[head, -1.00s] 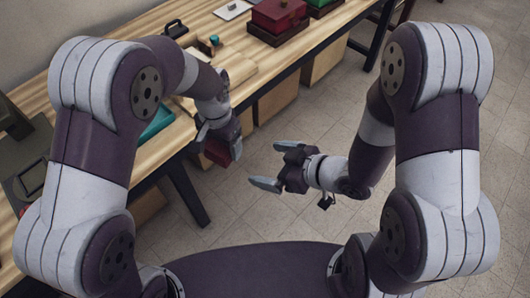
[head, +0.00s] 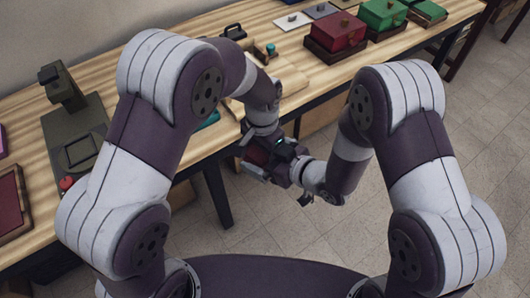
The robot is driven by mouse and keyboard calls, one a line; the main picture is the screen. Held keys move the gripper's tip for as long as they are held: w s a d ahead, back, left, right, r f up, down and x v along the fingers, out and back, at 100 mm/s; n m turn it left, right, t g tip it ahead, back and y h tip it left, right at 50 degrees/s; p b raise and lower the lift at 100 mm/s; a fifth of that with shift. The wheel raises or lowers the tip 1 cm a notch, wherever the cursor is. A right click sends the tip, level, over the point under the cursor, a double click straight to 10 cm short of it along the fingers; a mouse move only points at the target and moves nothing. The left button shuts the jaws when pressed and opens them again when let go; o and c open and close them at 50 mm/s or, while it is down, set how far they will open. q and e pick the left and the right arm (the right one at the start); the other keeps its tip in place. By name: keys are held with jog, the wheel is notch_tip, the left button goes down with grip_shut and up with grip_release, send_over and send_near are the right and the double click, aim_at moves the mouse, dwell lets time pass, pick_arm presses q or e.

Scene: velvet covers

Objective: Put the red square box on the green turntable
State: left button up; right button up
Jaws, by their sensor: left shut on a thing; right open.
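My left gripper (head: 254,144) is shut on a small dark red box (head: 258,156), held in front of the table's near edge. Most of the box is hidden by the grippers. My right gripper (head: 270,161) is open, with its fingers close around or beside the held box; I cannot tell whether they touch it. A teal-green surface (head: 209,120) shows on the table behind my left arm, mostly hidden; I cannot tell whether it is the turntable.
The wooden table (head: 290,103) runs along the back. A larger red box (head: 336,30) and green boxes (head: 383,14) stand on it at the back right. A dark green device (head: 75,125) and a red-topped tray (head: 12,203) are at the left. Floor is clear at right.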

jog(key=c, duration=1)
pick_arm(q)
jog(key=o, duration=1.1)
pick_arm(e)
jog(key=shift+c, duration=0.4)
